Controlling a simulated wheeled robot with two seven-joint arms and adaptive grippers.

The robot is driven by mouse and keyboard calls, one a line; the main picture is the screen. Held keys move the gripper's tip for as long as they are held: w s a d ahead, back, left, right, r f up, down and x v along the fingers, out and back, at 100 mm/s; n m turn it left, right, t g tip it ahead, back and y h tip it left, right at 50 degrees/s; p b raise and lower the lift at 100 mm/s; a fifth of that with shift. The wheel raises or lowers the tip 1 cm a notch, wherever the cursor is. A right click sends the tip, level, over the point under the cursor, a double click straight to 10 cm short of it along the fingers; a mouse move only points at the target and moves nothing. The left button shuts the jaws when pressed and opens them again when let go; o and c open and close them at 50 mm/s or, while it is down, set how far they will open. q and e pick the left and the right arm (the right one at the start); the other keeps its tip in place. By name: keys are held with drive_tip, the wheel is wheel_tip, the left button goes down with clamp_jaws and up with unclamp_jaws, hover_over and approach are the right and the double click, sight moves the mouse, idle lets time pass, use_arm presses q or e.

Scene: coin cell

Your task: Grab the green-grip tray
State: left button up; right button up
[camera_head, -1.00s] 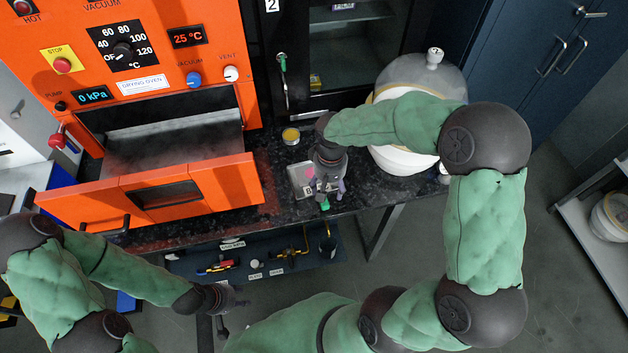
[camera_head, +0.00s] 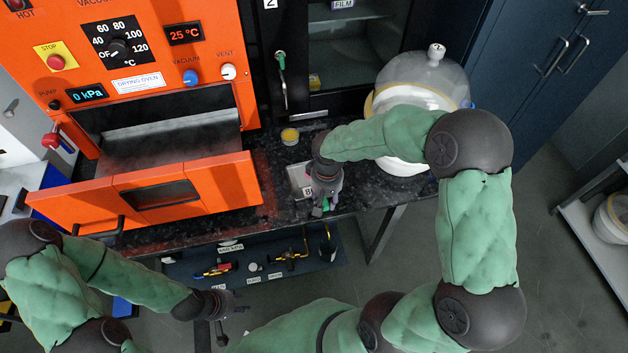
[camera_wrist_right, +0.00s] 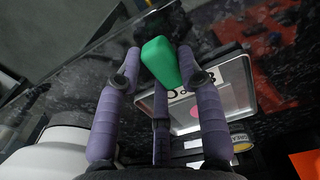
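The metal tray (camera_head: 297,171) lies on the black bench between the oven and the white-based glass dome, partly hidden by my right gripper. It also shows in the right wrist view (camera_wrist_right: 238,75), with a pink disc and a printed label. Its green grip (camera_wrist_right: 166,62) sits between the purple fingers of my right gripper (camera_wrist_right: 160,58). The fingers look spread around the grip, with a small gap on the left side; contact on the right is unclear. In the head view, my right gripper (camera_head: 323,200) points down at the bench's front edge. My left gripper (camera_head: 232,303) is low, away from the bench.
The orange drying oven (camera_head: 150,100) has its door (camera_head: 160,194) folded down on the left. A small yellow-lidded jar (camera_head: 290,136) stands behind the tray. The glass dome (camera_head: 424,75) is close to my right forearm. A lower shelf (camera_head: 190,270) holds fittings.

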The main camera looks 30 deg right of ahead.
clamp_jaws()
